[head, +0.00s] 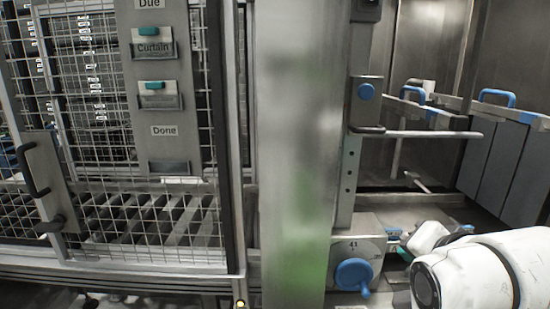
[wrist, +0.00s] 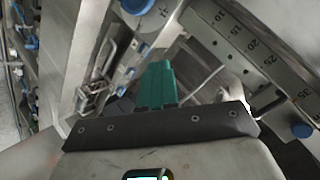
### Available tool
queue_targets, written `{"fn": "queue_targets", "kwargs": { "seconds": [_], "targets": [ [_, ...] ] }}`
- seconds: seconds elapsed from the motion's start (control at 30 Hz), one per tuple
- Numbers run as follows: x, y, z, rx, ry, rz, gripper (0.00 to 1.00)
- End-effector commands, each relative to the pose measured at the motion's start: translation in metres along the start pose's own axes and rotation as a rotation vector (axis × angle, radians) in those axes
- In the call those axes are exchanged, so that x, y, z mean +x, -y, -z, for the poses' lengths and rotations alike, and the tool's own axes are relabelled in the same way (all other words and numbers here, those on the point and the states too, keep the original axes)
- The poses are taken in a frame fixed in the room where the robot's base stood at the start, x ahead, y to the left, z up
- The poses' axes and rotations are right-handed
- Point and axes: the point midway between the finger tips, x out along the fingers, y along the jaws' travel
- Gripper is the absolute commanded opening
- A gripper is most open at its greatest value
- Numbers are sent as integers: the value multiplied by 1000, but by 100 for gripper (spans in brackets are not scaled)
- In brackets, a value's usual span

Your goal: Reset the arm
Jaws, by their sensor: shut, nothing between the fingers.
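My white arm (head: 490,270) reaches in from the lower right of the head view, in front of the machine. My gripper (wrist: 157,68) shows in the wrist view as two green fingers pressed together, pointing up the picture. The fingers are shut with nothing between them. They point toward metal machine parts, and I cannot tell how close these are. In the head view the arm's own links hide most of the gripper.
A blue knob (head: 353,274) on a plate marked 41 sits just left of my arm. Grey panels with blue handles (head: 497,97) stand behind it. A metal post (head: 298,150) and a mesh door (head: 90,120) fill the left. A numbered scale bar (wrist: 245,45) crosses the wrist view's upper right.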

Motion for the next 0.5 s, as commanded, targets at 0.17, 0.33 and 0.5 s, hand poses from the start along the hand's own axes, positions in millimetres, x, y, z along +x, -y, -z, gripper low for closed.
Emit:
{"fn": "queue_targets", "kwargs": {
  "seconds": [0.17, 0.33, 0.5],
  "targets": [
    [32, -92, -71, -165, 147, -136, 0],
    [38, -177, -138, -321, 304, -237, 0],
    [23, -261, -205, -470, 476, -314, 0]
  ]
}}
